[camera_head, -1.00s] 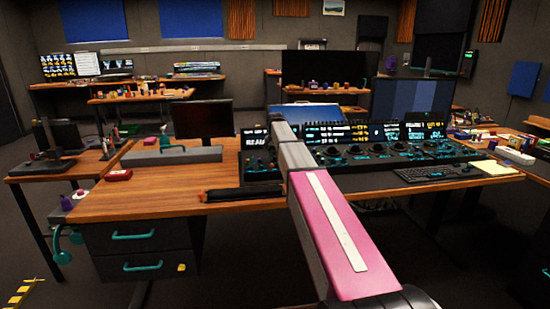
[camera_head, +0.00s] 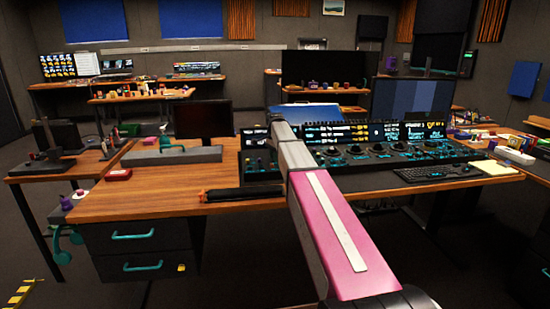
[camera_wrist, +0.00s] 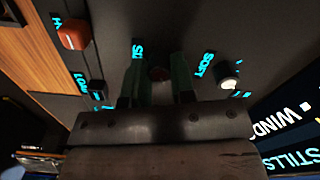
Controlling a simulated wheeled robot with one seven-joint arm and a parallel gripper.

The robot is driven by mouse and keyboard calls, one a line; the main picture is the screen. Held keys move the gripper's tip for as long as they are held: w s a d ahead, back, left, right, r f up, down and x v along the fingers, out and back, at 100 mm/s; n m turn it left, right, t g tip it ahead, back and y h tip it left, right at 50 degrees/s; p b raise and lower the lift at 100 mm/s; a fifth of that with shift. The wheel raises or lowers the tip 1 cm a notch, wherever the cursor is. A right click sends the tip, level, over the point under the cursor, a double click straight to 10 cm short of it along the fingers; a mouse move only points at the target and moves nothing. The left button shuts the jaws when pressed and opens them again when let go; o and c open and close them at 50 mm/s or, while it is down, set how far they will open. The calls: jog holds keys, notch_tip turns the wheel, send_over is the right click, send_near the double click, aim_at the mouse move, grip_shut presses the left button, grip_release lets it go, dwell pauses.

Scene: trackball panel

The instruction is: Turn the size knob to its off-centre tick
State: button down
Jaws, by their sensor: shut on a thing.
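A cyan label beginning "SI" (camera_wrist: 137,50) stands just left of the fingers, so this appears to be the size knob. The fingers and the dark wrist body cover much of the knob; its pointer and ticks cannot be made out. In the head view, my pink and grey arm reaches over the desk to the control panel (camera_head: 400,156) and hides the knob and fingertips.
In the wrist view, an orange-red knob (camera_wrist: 74,34) and a small dark control (camera_wrist: 97,88) lie to the left. A white-topped knob (camera_wrist: 228,84) by the "SOFT" label (camera_wrist: 204,64) is close on the right. A lit screen (camera_wrist: 285,130) stands at lower right.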

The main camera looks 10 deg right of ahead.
jog(key=shift+m, duration=0.5)
jog(key=c, duration=1)
grip_release()
jog(key=shift+o, duration=0.2)
jog(key=shift+r, duration=0.15)
notch_tip(320, 180, up, 11)
jog(key=shift+f, duration=0.2)
